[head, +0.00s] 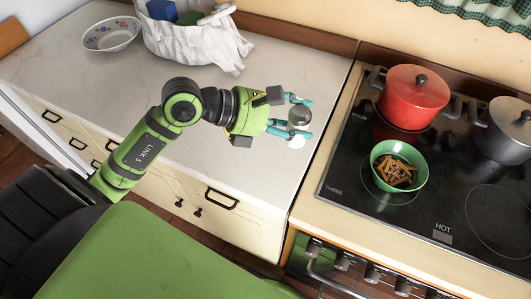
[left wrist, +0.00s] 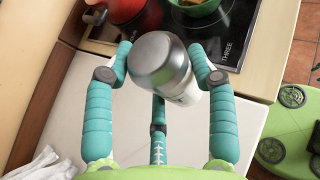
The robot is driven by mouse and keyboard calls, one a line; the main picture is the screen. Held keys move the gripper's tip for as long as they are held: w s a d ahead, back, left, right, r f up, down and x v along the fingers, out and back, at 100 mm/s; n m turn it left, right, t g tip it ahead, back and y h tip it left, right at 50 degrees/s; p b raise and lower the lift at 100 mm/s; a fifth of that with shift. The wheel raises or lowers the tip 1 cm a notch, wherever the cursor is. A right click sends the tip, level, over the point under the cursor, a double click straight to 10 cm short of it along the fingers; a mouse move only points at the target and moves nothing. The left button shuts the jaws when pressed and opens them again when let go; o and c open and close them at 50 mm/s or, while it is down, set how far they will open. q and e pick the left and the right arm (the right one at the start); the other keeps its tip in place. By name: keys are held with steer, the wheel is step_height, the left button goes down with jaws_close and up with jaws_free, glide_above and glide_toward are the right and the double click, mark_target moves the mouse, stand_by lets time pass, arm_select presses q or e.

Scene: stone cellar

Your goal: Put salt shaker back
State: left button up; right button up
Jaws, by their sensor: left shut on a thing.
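The salt shaker (head: 299,116) has a rounded grey metal top and a white lower part. My left gripper (head: 297,115) is shut on it over the white counter, close to the stove's left edge. In the left wrist view the shaker (left wrist: 164,66) sits tilted between the teal fingers of the gripper (left wrist: 160,72), its metal cap toward the camera. Whether its base touches the counter I cannot tell. My right gripper is not in view.
The black stovetop (head: 345,190) holds a red pot (head: 413,92), a grey pot (head: 503,130) and a green bowl (head: 408,158) of brown pieces. A white bag-like container (head: 190,42) and a patterned bowl (head: 111,34) stand at the counter's back left. The counter's front middle is clear.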

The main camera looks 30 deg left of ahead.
arm_select(q)
steer(key=w+d+n+t+y+b, duration=0.1)
steer(key=w+d+t+b, duration=0.1)
steer(key=w+d+b, duration=0.15)
steer(key=s+a+f, duration=0.1)
steer(key=a+f, duration=0.1)
steer(key=a, duration=0.1)
steer(key=s+a+f+p, duration=0.1)
steer(key=a+f, duration=0.1)
steer(key=a, duration=0.2)
steer(key=a+f+p, duration=0.1)
steer(key=a+f, duration=0.1)
steer(key=a, duration=0.2)
steer(key=shift+s+f, duration=0.4)
steer(key=shift+a+f, duration=0.15)
steer(key=shift+f, duration=0.1)
step_height(320, 180, down, 4)
steer(key=shift+r, duration=0.2)
